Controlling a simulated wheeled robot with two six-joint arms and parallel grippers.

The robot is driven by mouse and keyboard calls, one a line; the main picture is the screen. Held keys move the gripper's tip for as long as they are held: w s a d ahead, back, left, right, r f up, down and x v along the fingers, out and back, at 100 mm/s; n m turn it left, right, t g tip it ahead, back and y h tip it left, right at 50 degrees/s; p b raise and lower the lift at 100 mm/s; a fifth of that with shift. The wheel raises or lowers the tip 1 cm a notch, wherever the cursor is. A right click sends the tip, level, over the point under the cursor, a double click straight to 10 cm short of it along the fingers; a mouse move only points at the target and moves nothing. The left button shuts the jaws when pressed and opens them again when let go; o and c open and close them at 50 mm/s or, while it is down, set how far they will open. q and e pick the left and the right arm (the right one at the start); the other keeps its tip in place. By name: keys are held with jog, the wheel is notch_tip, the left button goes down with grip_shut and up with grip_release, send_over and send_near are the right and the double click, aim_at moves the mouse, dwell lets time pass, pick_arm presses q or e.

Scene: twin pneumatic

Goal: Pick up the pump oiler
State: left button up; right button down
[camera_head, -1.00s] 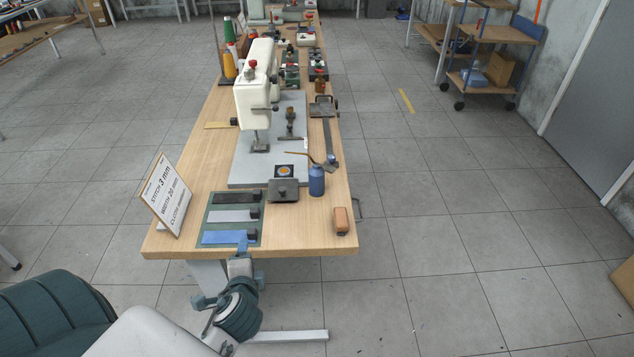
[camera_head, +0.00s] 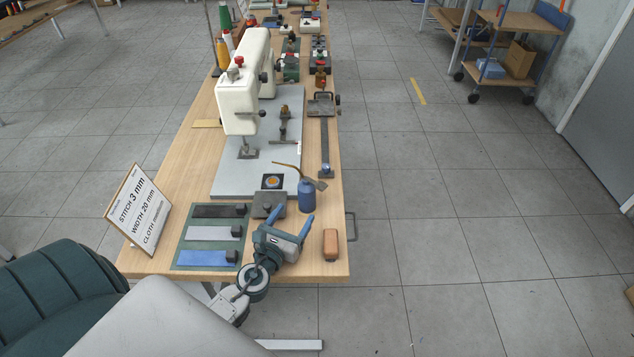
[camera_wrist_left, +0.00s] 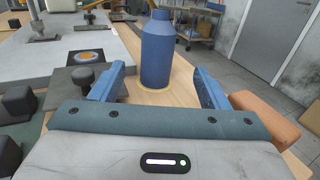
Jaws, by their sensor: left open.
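The pump oiler (camera_head: 307,195) is a blue bottle with a brass spout and a grey lever on top. It stands upright on the wooden table near the right edge. In the left wrist view its blue body (camera_wrist_left: 157,52) stands just beyond and between my fingers, with its top cut off by the frame. My left gripper (camera_head: 289,221) is open and empty, its two blue fingers (camera_wrist_left: 155,88) pointing at the oiler from the near side. My right gripper is not in view.
An orange-brown block (camera_head: 331,244) lies right of my left gripper. A dark plate with a knob (camera_head: 268,206) sits left of the oiler. A white sewing machine (camera_head: 240,95) stands behind. Cloth strips on a green mat (camera_head: 186,236) and a sign (camera_head: 138,212) are at left.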

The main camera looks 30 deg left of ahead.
aim_at(304, 198)
pick_arm(q)
jog(key=shift+w+a+r, duration=0.1)
jog(key=shift+w+r, duration=0.05)
jog(key=shift+w, duration=0.85)
jog(key=w+p, duration=0.1)
jog(key=w, duration=0.2)
jog(key=shift+w+a, duration=0.1)
jog(key=shift+a, duration=0.1)
jog(key=shift+w, duration=0.3)
jog(key=w, duration=0.3)
jog(key=w+a, duration=0.1)
jog(key=w, duration=0.1)
jog(key=shift+a+f, duration=0.1)
jog(key=shift+f, duration=0.25)
jog(key=shift+w+f, duration=0.1)
jog(key=shift+w, duration=0.1)
jog(key=shift+s, duration=0.1)
jog(key=shift+c, duration=0.7)
jog(key=c, duration=1.1)
jog(key=shift+r, duration=0.2)
jog(key=shift+c, duration=0.5)
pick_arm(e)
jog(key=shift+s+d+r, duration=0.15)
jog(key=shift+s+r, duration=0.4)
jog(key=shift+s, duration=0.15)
